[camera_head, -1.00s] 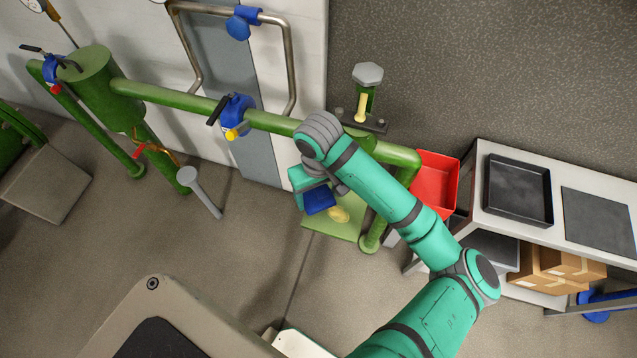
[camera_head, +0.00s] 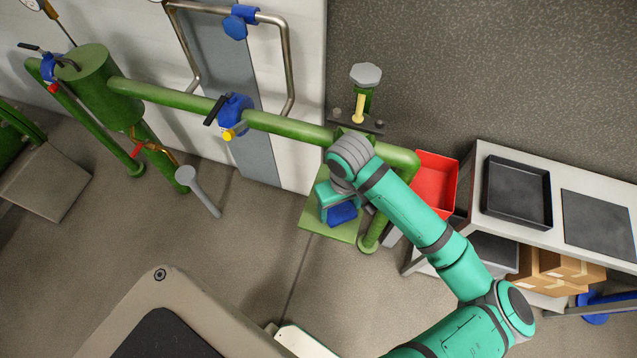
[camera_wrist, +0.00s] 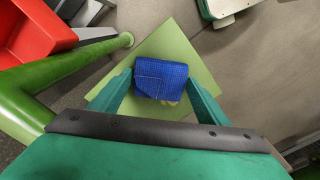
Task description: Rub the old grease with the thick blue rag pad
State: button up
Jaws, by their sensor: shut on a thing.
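The thick blue rag pad (camera_wrist: 161,79) is held between the two fingers of my gripper (camera_wrist: 155,88) in the wrist view. The pad also shows in the head view (camera_head: 342,214), below my teal gripper (camera_head: 326,197). It is over a light green square plate (camera_wrist: 185,45), low near the floor. A small bit of yellowish grease (camera_wrist: 171,103) peeks out at the pad's near edge in the wrist view; the pad hides the rest. In the head view the grease is hidden. I cannot tell whether the pad touches the plate.
A green pipe (camera_head: 290,126) runs above and beside the plate, with a blue valve (camera_head: 236,112). A red bin (camera_head: 435,182) stands to the right. Further right is a bench (camera_head: 505,219) with a black tray (camera_head: 518,190). Open floor lies at front left.

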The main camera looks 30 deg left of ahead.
aim_at(351, 214)
jog(key=shift+w+d, duration=0.2)
jog(key=shift+d, duration=0.5)
jog(key=shift+w+d, duration=0.15)
jog(key=shift+d, duration=0.55)
jog(key=shift+w+d, duration=0.1)
jog(key=shift+d, duration=0.2)
jog(key=shift+a, duration=0.25)
jog(key=shift+s+a, duration=0.5)
jog(key=shift+a, duration=1.1)
jog(key=shift+s+a, duration=0.45)
jog(key=shift+a, duration=1.2)
jog(key=shift+s+a, duration=0.5)
jog(key=shift+a, duration=1.1)
notch_tip(351, 214, up, 8)
